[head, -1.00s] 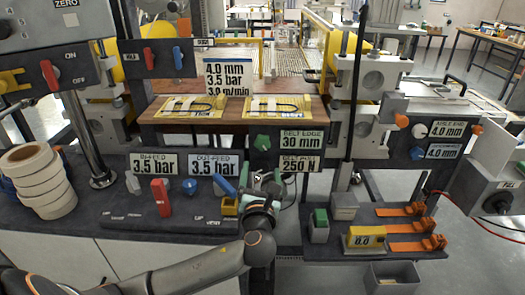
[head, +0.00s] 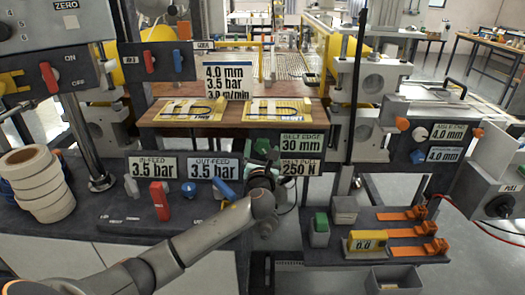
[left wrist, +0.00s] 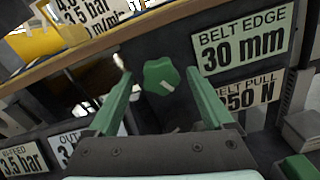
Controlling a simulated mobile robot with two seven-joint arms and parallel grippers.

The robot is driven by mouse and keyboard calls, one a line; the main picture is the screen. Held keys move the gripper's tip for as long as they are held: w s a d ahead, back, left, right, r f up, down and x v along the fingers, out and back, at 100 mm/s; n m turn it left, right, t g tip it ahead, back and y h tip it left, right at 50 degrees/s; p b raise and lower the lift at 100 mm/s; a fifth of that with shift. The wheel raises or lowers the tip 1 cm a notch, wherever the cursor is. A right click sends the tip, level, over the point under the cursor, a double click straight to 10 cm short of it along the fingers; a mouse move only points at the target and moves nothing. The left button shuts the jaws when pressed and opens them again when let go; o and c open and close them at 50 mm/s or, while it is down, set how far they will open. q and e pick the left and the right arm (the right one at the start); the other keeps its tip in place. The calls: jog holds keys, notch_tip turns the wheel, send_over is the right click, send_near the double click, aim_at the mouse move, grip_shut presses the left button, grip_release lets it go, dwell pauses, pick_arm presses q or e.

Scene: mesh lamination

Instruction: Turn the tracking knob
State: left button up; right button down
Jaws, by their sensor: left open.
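The green lobed knob (left wrist: 161,77), with a pale pointer mark, sits on the dark panel left of the "BELT EDGE 30 mm" label (left wrist: 243,48). In the left wrist view it shows between the two green fingers of my left gripper (left wrist: 160,98), which is open. The knob is slightly above the middle of the gap, and I see free space on both sides of it. In the head view my left gripper (head: 262,164) is in front of the panel and hides part of the knob. My right gripper is not in view.
A red lever (head: 159,201) and a blue lever (head: 222,191) stand on the bench left of my gripper. A "BELT PULL 250 N" label (head: 299,168) is just right. A grey-green block (head: 319,232) and a yellow gauge (head: 367,241) lie on the right shelf.

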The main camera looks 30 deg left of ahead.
pick_arm(q)
grip_shut()
dwell(0.6)
